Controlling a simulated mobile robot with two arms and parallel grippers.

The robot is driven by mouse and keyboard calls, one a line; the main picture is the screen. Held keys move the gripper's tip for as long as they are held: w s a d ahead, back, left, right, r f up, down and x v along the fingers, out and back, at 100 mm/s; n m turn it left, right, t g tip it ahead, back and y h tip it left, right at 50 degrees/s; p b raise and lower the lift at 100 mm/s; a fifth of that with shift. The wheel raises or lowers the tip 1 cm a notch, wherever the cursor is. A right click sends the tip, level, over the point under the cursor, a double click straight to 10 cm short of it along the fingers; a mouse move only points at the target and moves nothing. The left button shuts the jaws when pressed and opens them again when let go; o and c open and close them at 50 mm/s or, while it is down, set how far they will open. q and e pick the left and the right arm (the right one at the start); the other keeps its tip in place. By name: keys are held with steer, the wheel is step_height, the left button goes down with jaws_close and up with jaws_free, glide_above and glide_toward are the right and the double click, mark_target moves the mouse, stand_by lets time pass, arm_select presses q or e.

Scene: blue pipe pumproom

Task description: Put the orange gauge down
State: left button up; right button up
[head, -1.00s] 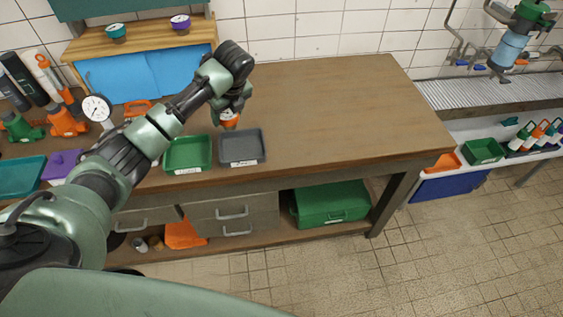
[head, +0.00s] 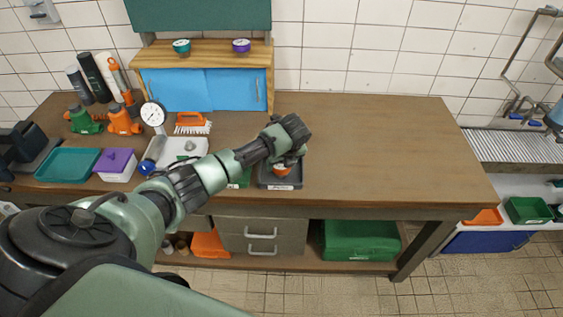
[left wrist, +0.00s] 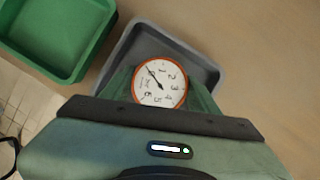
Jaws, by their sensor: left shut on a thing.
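The orange gauge (head: 281,170) is in my left gripper (head: 283,165), over the dark grey tray (head: 280,184) on the wooden bench. In the left wrist view the gauge (left wrist: 160,83) shows its white dial and orange rim between the green fingers, with the grey tray (left wrist: 152,40) around and behind it. I cannot tell whether the gauge touches the tray floor. The green tray (left wrist: 62,40) lies beside the grey one; in the head view my arm mostly hides it. My right gripper is not in view.
The bench top (head: 380,150) is clear to the right. A white dial gauge (head: 153,115), an orange brush (head: 190,120), a purple-lidded box (head: 117,166) and a teal tray (head: 68,164) stand to the left. A blue-doored cabinet (head: 205,90) is behind.

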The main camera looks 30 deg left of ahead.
arm_select(q)
steer(key=shift+f, duration=0.1)
steer(key=o, duration=1.5)
steer(key=shift+r, duration=0.25)
steer(key=shift+d+r, duration=0.15)
steer(key=shift+r, duration=0.2)
steer(key=b+v, duration=0.1)
steer(key=v, duration=1)
steer(key=shift+s+b, duration=0.1)
steer(key=shift+b, duration=0.3)
